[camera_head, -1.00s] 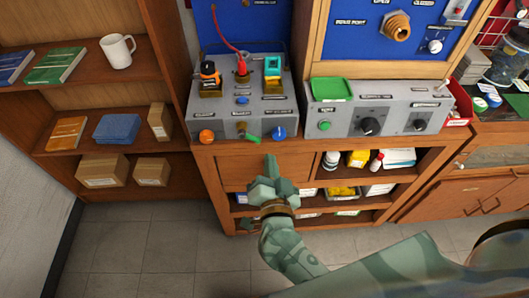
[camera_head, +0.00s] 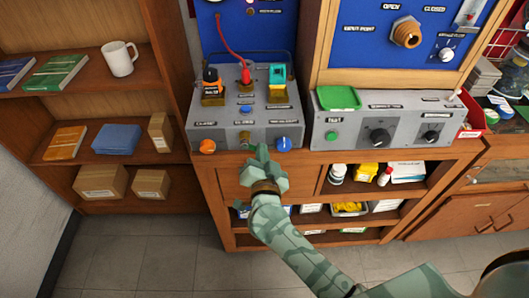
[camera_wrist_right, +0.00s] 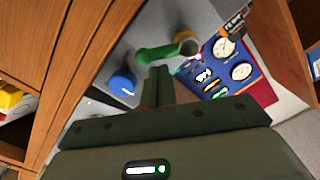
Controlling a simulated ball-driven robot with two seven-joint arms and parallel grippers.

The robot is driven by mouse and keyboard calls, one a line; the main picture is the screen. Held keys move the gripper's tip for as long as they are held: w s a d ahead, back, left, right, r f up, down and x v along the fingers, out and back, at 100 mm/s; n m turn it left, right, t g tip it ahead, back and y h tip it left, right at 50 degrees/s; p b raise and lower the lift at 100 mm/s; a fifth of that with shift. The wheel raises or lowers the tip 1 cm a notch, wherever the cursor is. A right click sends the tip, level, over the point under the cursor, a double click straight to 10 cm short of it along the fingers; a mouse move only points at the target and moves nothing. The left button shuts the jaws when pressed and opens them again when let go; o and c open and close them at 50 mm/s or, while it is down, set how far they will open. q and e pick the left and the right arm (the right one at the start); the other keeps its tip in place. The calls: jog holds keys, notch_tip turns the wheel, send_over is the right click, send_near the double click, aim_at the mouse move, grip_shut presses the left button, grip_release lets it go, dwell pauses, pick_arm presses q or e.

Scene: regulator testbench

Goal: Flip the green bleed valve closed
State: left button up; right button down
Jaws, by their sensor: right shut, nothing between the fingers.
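The green bleed valve lever (camera_wrist_right: 158,53) shows in the right wrist view, reaching out from a dark round pivot on the grey box. In the head view it is mostly hidden by my right gripper (camera_head: 256,152). The gripper is at the lower front of the box (camera_head: 214,132), between an orange knob (camera_head: 207,147) and a blue knob (camera_head: 283,144). My right gripper is shut and empty. Its fingertips (camera_wrist_right: 158,76) appear very close to the lever; I cannot tell whether they touch it. My left gripper is not in view.
The blue knob (camera_wrist_right: 122,83) is close beside the fingers in the right wrist view. The wooden cabinet (camera_head: 237,176) lies below the box. A second grey box (camera_head: 350,137) with dark knobs stands to the right. A shelf (camera_head: 75,92) with books and a mug is at left.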

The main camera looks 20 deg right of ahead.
jog(key=shift+f+m, duration=0.35)
jog(key=shift+m, duration=0.45)
jog(key=f+m, duration=0.1)
jog(key=m, duration=0.1)
jog(key=a+f+m, duration=0.1)
jog(key=m, duration=0.2)
jog(key=a+m, duration=0.1)
jog(key=m, duration=0.2)
jog(key=shift+w+f+t+b, duration=0.25)
jog(key=shift+f+t+b, duration=0.05)
jog(key=shift+f+b, duration=0.1)
jog(key=shift+a, duration=0.1)
dwell(0.6)
